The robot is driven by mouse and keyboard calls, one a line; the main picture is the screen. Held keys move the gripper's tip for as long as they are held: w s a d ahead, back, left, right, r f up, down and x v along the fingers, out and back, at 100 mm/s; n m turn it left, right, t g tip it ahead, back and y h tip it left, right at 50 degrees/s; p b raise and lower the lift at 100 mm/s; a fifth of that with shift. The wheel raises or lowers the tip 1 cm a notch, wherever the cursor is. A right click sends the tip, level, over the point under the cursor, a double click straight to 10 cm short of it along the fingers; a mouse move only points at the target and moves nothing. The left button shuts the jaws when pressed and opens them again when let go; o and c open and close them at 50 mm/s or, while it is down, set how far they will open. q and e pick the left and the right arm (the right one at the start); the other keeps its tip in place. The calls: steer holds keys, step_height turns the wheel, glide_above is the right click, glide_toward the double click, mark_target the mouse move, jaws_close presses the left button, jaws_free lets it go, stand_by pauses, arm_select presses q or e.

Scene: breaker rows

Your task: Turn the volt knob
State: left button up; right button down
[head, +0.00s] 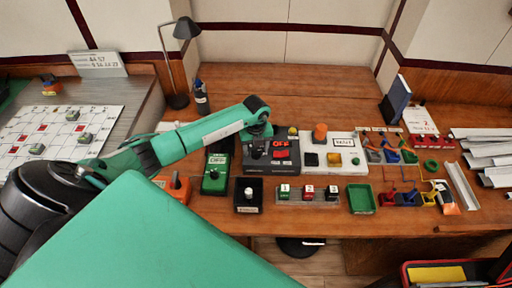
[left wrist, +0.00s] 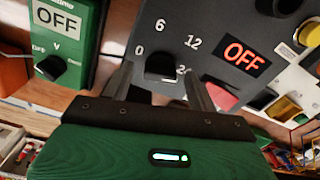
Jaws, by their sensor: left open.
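The dark panel (head: 290,164) stands mid-table, its display (left wrist: 243,57) reading OFF. In the left wrist view its black knob (left wrist: 161,66) sits amid the marks 0, 6, 12 and a partly hidden 24. My left gripper (head: 257,150) is over the panel's left part. In the wrist view its open fingers (left wrist: 160,88) are on either side of that knob; I cannot tell whether they touch it. A green meter (head: 215,184) stands left of the panel, with its own black knob (left wrist: 50,67) between OFF and V marks. My right gripper is not in view.
A red button (left wrist: 217,96) is close to the right finger. A white panel (head: 345,160) stands to the right. In front are a black box with a white knob (head: 249,194), numbered switches (head: 308,194) and a green tray (head: 361,209).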

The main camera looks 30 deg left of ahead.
arm_select(q)
steer(key=c, duration=1)
steer(key=shift+n, duration=0.3)
steer(key=n, duration=0.4)
steer(key=shift+r, duration=0.1)
steer(key=shift+n+p, duration=0.5)
steer(key=shift+n, duration=2.2)
steer(key=o, duration=1)
